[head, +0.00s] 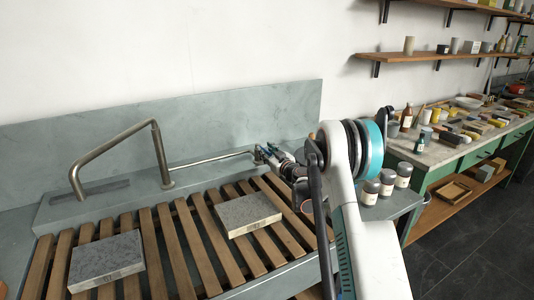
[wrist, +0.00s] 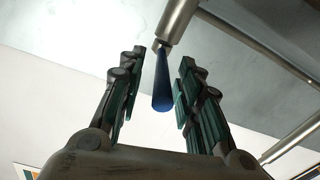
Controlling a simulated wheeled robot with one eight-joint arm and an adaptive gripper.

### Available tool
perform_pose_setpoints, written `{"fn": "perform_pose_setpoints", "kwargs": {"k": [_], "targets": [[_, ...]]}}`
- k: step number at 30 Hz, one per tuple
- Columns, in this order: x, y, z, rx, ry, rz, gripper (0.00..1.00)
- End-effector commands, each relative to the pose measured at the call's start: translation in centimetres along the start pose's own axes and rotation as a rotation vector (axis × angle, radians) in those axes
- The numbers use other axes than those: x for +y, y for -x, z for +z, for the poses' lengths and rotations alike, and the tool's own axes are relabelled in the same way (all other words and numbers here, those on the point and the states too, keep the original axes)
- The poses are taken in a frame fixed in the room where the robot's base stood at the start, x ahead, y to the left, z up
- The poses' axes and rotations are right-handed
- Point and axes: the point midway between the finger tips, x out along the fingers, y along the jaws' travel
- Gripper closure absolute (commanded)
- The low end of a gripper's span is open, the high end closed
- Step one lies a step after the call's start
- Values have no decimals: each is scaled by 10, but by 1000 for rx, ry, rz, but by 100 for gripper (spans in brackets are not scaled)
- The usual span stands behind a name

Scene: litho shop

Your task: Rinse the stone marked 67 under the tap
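Two grey speckled stone slabs lie flat on the wooden slats: one at the front left (head: 105,258) and one nearer the middle (head: 247,212). Each has a small mark on its front edge, too small to read. The bent metal tap (head: 116,148) stands behind them, and a thin straight pipe (head: 212,160) runs right from its foot. My gripper (head: 268,153) is at the right end of that pipe, away from both stones. In the wrist view my gripper (wrist: 158,88) is open, its fingers on either side of a blue tapered handle (wrist: 162,85) hanging from a metal fitting.
The slatted rack (head: 205,245) fills the sink top, with a stone backsplash (head: 230,118) behind. Several small jars (head: 387,182) stand right of my arm. A cluttered workbench (head: 430,150) and wall shelves (head: 430,55) are farther right.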

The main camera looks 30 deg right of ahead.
Motion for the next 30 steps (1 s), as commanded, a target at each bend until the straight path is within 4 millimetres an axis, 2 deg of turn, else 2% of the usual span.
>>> {"fn": "perform_pose_setpoints", "kwargs": {"k": [6,10,24,30], "targets": [[0,2,1,-1,1,0,68],[0,12,2,-1,2,1,68],[0,100,2,-1,1,1,68],[0,117,2,-1,0,0,68]]}}
